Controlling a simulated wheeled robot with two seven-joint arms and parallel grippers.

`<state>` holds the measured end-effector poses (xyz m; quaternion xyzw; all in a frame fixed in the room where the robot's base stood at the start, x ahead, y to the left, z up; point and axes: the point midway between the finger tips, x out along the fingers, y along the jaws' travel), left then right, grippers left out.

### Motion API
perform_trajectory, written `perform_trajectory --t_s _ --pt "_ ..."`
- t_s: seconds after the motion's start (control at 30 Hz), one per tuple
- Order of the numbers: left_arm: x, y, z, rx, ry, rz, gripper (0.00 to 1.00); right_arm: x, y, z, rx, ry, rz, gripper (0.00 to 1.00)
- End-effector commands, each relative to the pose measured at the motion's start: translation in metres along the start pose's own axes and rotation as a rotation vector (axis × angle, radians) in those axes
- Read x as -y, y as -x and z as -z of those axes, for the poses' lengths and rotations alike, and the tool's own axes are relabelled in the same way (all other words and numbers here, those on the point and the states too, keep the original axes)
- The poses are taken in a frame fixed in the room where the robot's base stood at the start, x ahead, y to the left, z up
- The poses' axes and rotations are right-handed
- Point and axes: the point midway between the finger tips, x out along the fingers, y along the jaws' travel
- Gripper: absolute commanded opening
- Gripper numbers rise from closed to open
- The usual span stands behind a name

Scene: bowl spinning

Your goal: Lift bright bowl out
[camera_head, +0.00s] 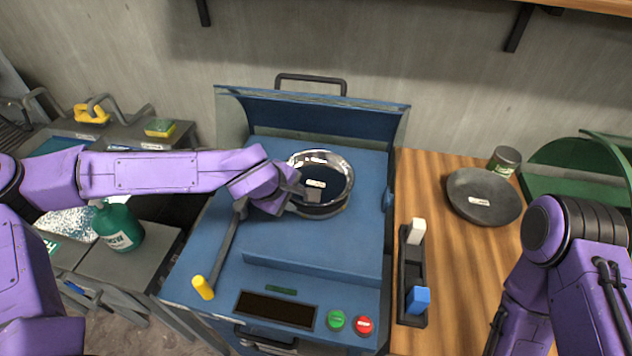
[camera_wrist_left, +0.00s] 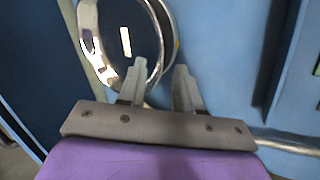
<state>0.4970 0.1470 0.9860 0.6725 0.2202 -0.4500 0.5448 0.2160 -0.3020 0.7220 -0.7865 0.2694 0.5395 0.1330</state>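The bright bowl (camera_head: 345,164) is a shiny silver bowl with a dark inside and a white label. It sits on the blue machine (camera_head: 320,262), and its rim also shows in the left wrist view (camera_wrist_left: 90,45). My left gripper (camera_head: 303,193) is at the bowl's lower-left side. In the left wrist view the fingers (camera_wrist_left: 160,80) are apart, one over the inside and one outside the rim. A gap shows between them; I cannot tell whether either touches the bowl. My right arm is at the lower right; its gripper is out of view.
A dark bowl (camera_head: 484,196) and a can (camera_head: 503,161) stand on the wooden table (camera_head: 455,290). A black holder (camera_head: 411,274) has a white and a blue block. A yellow-tipped lever (camera_head: 203,288) is at the machine's left. A raised cover (camera_head: 310,113) stands behind the bowl.

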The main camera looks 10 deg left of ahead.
Motion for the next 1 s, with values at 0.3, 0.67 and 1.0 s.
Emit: perform_trajectory --t_s 0.3,0.67,1.0 --pt "0.004 -0.047 0.005 -0.002 0.002 0.002 0.34 -0.001 0.012 0.006 -0.001 0.0 0.001 0.99" --pt "0.004 -0.05 0.005 -0.002 0.003 0.0 0.0 -0.001 0.012 0.005 -0.001 0.0 0.001 0.99" --pt "0.004 -0.05 0.005 -0.002 0.003 0.001 0.0 -0.001 0.012 0.005 -0.001 0.0 0.001 0.99"
